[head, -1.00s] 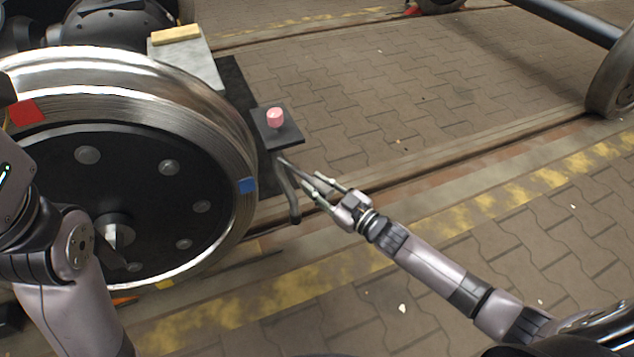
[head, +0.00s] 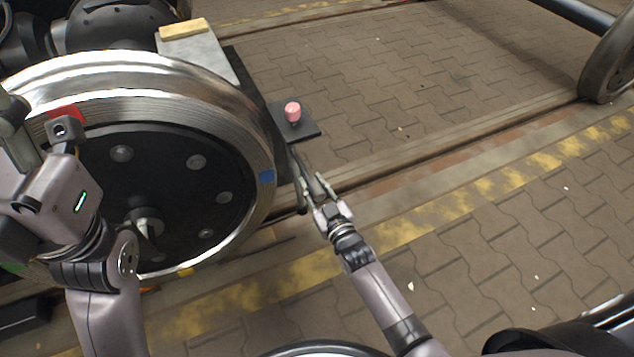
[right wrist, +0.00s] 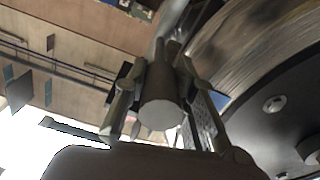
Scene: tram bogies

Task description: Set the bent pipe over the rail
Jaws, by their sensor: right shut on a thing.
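The bent dark grey pipe (head: 301,200) is held by my right gripper (head: 314,184), just right of the big wheel. One leg hangs down near the wheel rim. In the right wrist view the round end of the pipe (right wrist: 160,112) sits between the shut fingers. The rail (head: 420,160) runs along the floor from the wheel toward the back right. The pipe appears above the rail's near part; I cannot tell whether they touch. My left arm is at the left edge, in front of the wheel; its gripper (head: 16,140) is cut off, its fingers unclear.
The large steel wheel (head: 190,105) fills the left. A dark plate (head: 306,132) with a pink knob (head: 293,112) lies just behind the pipe. A grey block (head: 205,58) with a yellow bar stands farther back. Paving right of the rail is clear.

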